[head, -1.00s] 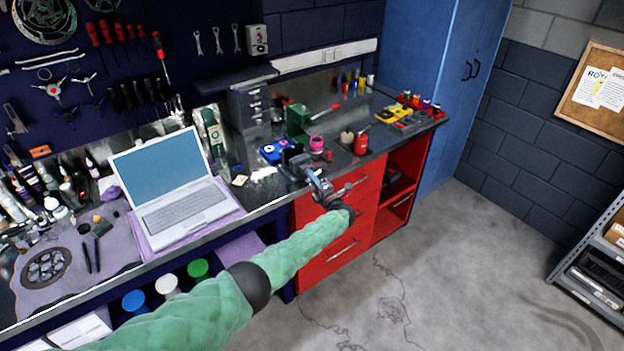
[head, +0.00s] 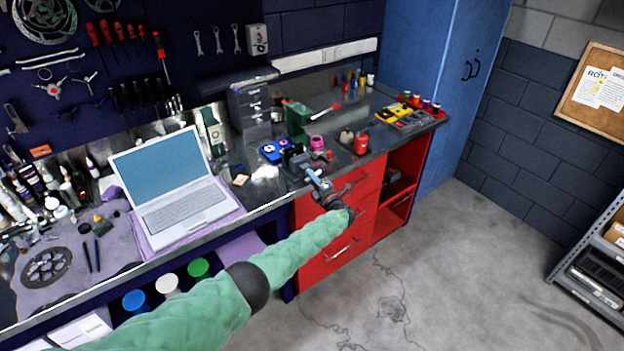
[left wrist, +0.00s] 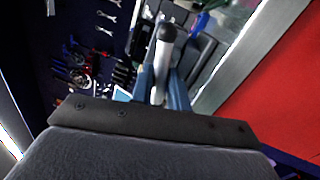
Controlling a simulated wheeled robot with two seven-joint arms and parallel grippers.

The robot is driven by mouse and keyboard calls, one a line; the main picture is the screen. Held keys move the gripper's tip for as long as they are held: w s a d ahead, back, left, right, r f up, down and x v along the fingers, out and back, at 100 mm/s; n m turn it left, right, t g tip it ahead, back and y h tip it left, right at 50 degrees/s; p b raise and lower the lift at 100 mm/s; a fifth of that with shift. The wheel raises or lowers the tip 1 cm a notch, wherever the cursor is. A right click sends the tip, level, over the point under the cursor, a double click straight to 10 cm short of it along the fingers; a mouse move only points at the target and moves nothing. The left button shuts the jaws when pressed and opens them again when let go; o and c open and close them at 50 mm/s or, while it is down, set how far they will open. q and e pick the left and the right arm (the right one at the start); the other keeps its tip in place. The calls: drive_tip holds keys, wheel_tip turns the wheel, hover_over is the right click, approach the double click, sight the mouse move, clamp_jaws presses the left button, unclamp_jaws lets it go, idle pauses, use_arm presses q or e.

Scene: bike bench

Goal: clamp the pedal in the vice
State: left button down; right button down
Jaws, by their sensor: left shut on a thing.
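The dark vice (head: 297,160) sits at the front edge of the bench, above the red drawers. My left gripper (head: 314,180) is just in front of it. In the left wrist view, its two blue fingers (left wrist: 163,88) are shut on a silver bar (left wrist: 162,65) with a dark rounded end. The bar looks like the vice's handle, but the gripper hides where it joins. I cannot make out the pedal for certain among the small dark shapes at the vice. My right gripper is not in view.
Beside the vice lie a blue tray (head: 272,152), a pink roll (head: 317,143) and a red can (head: 361,144). A green box (head: 297,118) stands behind. A laptop (head: 180,205) is to the left. The floor in front is clear.

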use_arm(q)
drive_tip(key=shift+s+d, duration=0.1)
drive_tip(key=shift+d, duration=0.05)
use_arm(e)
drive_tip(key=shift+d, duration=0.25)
use_arm(q)
drive_tip(key=c, duration=1.4)
unclamp_jaws()
drive_tip(key=shift+d, duration=0.1)
